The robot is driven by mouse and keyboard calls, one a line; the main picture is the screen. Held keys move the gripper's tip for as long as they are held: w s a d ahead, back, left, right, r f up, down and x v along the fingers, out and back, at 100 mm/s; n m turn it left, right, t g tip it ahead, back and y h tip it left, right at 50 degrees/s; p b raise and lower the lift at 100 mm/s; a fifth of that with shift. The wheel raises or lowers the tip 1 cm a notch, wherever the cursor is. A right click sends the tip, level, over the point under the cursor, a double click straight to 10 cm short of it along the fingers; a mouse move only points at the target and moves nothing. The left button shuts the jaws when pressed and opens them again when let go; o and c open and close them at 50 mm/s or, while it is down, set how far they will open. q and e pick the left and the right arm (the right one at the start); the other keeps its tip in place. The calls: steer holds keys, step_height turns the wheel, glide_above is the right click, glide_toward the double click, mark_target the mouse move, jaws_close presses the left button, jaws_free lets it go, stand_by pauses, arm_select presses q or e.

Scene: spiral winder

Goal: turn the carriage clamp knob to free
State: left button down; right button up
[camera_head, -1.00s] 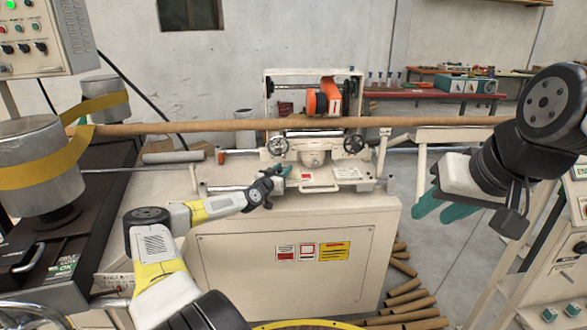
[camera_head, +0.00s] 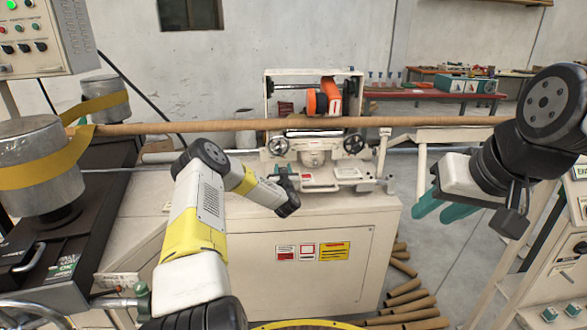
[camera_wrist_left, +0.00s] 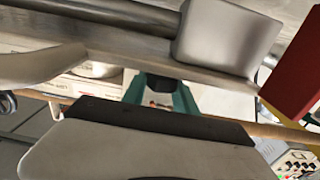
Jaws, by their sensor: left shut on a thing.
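The white carriage (camera_head: 312,158) stands on the machine's cream bed in the middle of the head view, with a dark handwheel on each side. My left gripper (camera_head: 284,169) is at the carriage's lower left front, its teal tips barely showing past my wrist. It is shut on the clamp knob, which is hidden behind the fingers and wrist. In the left wrist view the teal fingers (camera_wrist_left: 163,95) point away, close to metal parts, and what lies between them is unclear. My right gripper (camera_head: 441,205) hangs at the right, empty, its two teal fingers apart.
A long brown tube (camera_head: 230,125) crosses above the bed, behind my left arm. An orange winding head (camera_head: 323,100) sits over the carriage. A metal drum with a yellow belt (camera_head: 40,165) stands at the left. Brown tubes (camera_head: 405,300) lie on the floor at the right.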

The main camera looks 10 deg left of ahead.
arm_select(q)
steer(key=n+g+y, duration=0.1)
steer(key=n+y, duration=0.1)
steer(key=y, duration=0.1)
steer(key=n+g+y, duration=0.2)
steer(key=y, duration=0.1)
steer(key=shift+d+r, duration=0.1)
steer(key=shift+d, duration=0.05)
steer(key=shift+n+g+y, duration=1.7)
steer(key=shift+g, duration=0.1)
steer(key=c, duration=1)
jaws_free()
steer(key=shift+o, duration=0.2)
steer(key=v, duration=0.7)
steer(key=shift+s+d, duration=0.2)
steer(key=shift+d, duration=0.05)
